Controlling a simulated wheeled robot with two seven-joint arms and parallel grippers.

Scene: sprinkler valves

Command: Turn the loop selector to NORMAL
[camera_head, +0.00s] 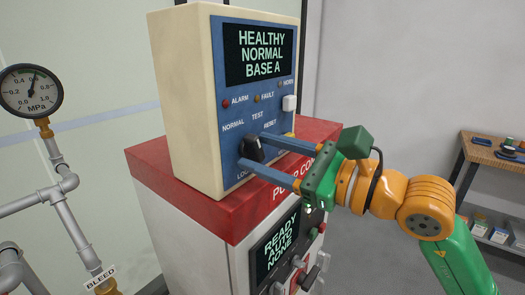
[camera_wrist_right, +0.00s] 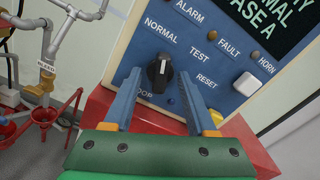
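The loop selector is a black knob (camera_head: 254,148) on the blue front panel of the cream box. It also shows in the right wrist view (camera_wrist_right: 159,72), where its white mark points up toward the NORMAL label (camera_wrist_right: 160,30). The TEST and RESET labels lie to the right of it. The display (camera_head: 260,54) reads HEALTHY, NORMAL, BASE A. My right gripper (camera_head: 256,149) is open, with its two blue fingers reaching to the panel on either side of the knob. In the right wrist view (camera_wrist_right: 160,76) a gap shows between each finger and the knob. My left gripper is not in view.
A white button (camera_head: 289,102) sits at the panel's right, under HORN. The box stands on a red-topped cabinet (camera_head: 230,215) with a second display (camera_head: 277,245). A gauge (camera_head: 31,90) and grey pipes are at left. A shelf unit (camera_head: 490,155) stands far right.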

